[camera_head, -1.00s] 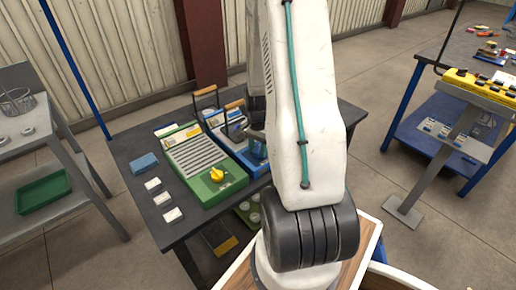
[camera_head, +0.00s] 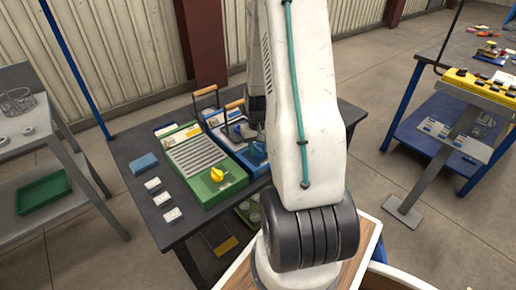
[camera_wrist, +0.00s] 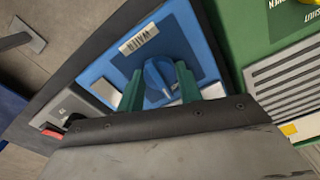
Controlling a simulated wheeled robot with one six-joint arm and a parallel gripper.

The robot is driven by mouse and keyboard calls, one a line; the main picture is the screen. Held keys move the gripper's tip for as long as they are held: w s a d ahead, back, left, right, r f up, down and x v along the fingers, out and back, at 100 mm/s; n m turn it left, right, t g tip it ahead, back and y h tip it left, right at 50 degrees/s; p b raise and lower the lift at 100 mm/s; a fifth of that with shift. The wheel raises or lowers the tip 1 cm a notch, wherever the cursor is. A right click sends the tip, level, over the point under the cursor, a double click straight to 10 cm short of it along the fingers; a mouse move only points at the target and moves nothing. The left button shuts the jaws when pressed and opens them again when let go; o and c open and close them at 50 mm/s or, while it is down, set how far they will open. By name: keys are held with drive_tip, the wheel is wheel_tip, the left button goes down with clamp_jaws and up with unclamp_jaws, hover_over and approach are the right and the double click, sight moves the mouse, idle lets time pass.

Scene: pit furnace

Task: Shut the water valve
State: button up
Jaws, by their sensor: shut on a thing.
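In the head view the blue unit (camera_head: 256,153) sits on the dark table, partly behind my arm. The knob and my fingertips are mostly hidden there.
Left of the blue unit is a green unit (camera_head: 190,155) with a yellow knob (camera_head: 217,174). Small white blocks (camera_head: 153,184) and a blue block (camera_head: 145,163) lie on the dark table (camera_head: 125,150). A yellow control box (camera_head: 478,88) stands at the right.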

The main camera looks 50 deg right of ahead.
sight(258, 148)
drive_tip(key=shift+n, duration=0.5)
drive_tip(key=o, duration=1)
wheel_tip(258, 148, up, 8)
drive_tip(key=shift+f, duration=0.1)
idle(0.4)
